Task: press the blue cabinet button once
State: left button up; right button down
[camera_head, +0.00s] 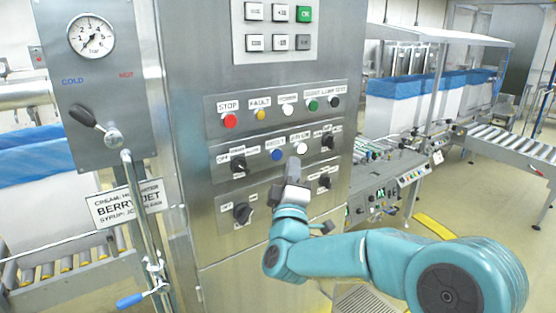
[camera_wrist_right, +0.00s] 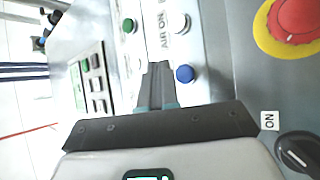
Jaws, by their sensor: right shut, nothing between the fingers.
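The blue button (camera_head: 277,154) is on the middle row of the steel cabinet's front, left of a white button (camera_head: 300,148). It also shows in the right wrist view (camera_wrist_right: 185,73), right beside the fingertips. My right gripper (camera_head: 294,163) is shut and empty, with its tips close to the panel just below and right of the blue button. In the right wrist view the closed fingers (camera_wrist_right: 158,68) point at the panel to the left of the blue button. I cannot tell whether they touch the panel. My left gripper is not in view.
Black rotary knobs (camera_head: 238,165) flank the buttons. A red stop button (camera_head: 230,121) and other coloured buttons line the row above. In the right wrist view a red mushroom button (camera_wrist_right: 297,16) on yellow is at the upper right. A gauge panel with lever (camera_head: 90,118) stands left.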

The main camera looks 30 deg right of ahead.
jog(key=s, duration=0.2)
jog(key=shift+s+d+b, duration=0.1)
jog(key=shift+s+b, duration=0.25)
jog(key=shift+b, duration=0.05)
dwell(0.5)
